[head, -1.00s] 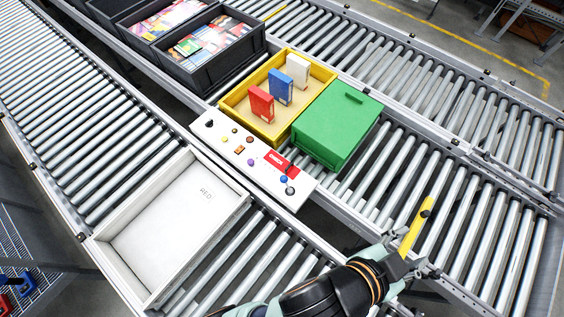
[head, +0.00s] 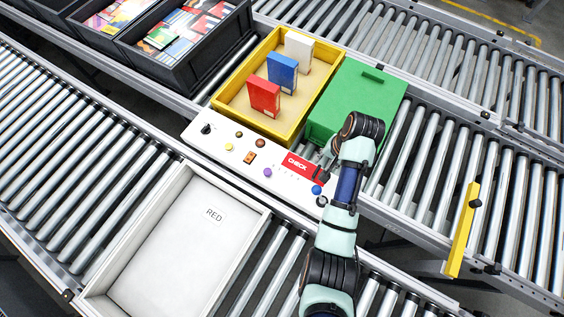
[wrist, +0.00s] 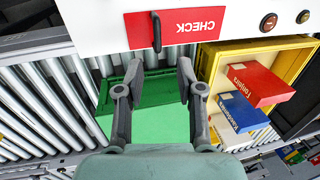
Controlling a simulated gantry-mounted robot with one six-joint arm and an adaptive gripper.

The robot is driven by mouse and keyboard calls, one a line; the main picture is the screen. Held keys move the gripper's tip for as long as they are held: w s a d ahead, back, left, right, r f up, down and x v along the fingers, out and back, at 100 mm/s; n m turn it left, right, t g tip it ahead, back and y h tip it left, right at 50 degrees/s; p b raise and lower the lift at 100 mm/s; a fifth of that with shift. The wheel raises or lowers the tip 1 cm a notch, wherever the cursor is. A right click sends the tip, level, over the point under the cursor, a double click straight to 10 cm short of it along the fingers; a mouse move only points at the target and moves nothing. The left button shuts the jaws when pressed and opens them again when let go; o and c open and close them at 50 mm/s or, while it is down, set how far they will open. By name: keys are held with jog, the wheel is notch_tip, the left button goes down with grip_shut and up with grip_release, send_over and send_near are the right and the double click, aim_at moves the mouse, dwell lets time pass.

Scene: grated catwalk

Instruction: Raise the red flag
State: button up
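The red flag (head: 302,166) is a flat red plate marked CHECK on the white control panel (head: 222,154). In the wrist view the red flag (wrist: 200,25) shows upside down at the top, lying flat against the panel as far as I can tell. A dark upright handle (wrist: 156,32) stands at its middle. My gripper (wrist: 158,66) is open and empty, its two fingers on either side of the handle's line and a little short of it. In the head view my gripper (head: 326,162) hangs by the panel's right part, partly hidden by my arm.
The panel also carries a black knob (head: 206,129), a purple button (head: 267,172) and a blue knob (head: 316,190). Behind it stand a yellow bin (head: 222,98) with red, blue and white boxes and a green box (head: 370,95). A white tray (head: 180,240) marked RED lies in front.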

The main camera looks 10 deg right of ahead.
aim_at(318, 170)
jog(key=f, duration=0.5)
jog(key=a+f+b, duration=0.1)
jog(key=f, duration=0.1)
jog(key=shift+w+f, duration=0.3)
jog(key=shift+f, duration=0.05)
jog(key=shift+c, duration=0.3)
grip_shut()
